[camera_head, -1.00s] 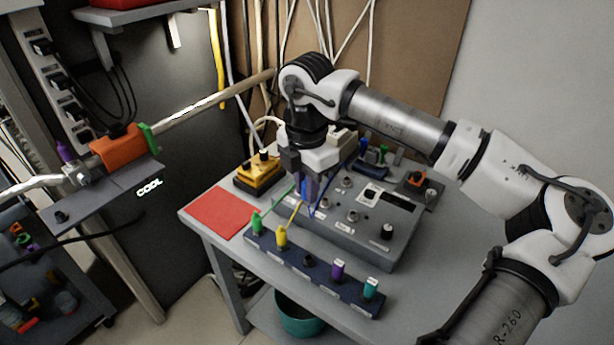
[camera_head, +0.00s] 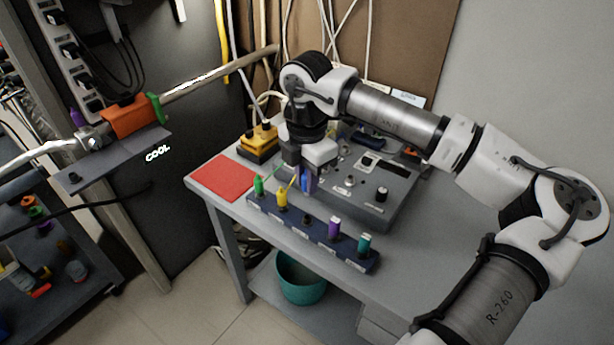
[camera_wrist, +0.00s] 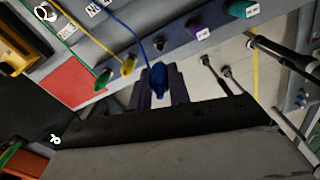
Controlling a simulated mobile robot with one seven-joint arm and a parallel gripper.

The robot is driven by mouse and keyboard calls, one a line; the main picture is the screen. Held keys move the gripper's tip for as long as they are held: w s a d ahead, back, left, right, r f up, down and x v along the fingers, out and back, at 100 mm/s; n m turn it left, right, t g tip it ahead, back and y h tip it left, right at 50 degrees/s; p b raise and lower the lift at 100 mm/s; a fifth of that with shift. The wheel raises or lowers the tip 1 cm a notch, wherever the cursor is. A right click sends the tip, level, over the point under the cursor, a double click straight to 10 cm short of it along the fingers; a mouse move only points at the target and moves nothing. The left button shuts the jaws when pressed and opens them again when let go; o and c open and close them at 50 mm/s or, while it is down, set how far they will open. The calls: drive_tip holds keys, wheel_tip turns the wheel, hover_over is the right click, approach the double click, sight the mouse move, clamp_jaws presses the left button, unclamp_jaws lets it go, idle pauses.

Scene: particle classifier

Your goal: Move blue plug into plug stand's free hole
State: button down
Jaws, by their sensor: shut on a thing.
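The blue plug (camera_head: 307,182) is held between the fingers of my gripper (camera_head: 306,186), which is shut on it. The plug stand (camera_head: 318,239) is a dark blue bar along the table's front edge. It holds green, yellow, purple and teal plugs, with one free hole (camera_head: 307,219) between the yellow and purple ones. My gripper is above and just behind the stand in the head view, close to the free hole. In the wrist view the blue plug (camera_wrist: 158,79) sits between the two fingers, its blue cable running up; the free hole (camera_wrist: 158,44) shows nearby.
The yellow plug (camera_head: 282,198) and purple plug (camera_head: 334,228) flank the free hole. A grey control box (camera_head: 375,210) stands behind the stand. A red sheet (camera_head: 225,177) and yellow box (camera_head: 259,143) lie left. A teal bin (camera_head: 302,281) is below the table.

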drive_tip(key=shift+f, duration=0.1)
wheel_tip(320, 180, down, 6)
drive_tip(key=b, duration=0.6)
drive_tip(key=shift+r+b, duration=0.2)
drive_tip(key=shift+b, duration=0.55)
idle(1.7)
drive_tip(key=shift+f+b, duration=1.55)
drive_tip(key=shift+b, duration=0.05)
drive_tip(key=c, duration=1.2)
unclamp_jaws()
drive_tip(key=shift+c, duration=0.2)
wheel_tip(320, 180, up, 14)
drive_tip(key=shift+f, duration=0.1)
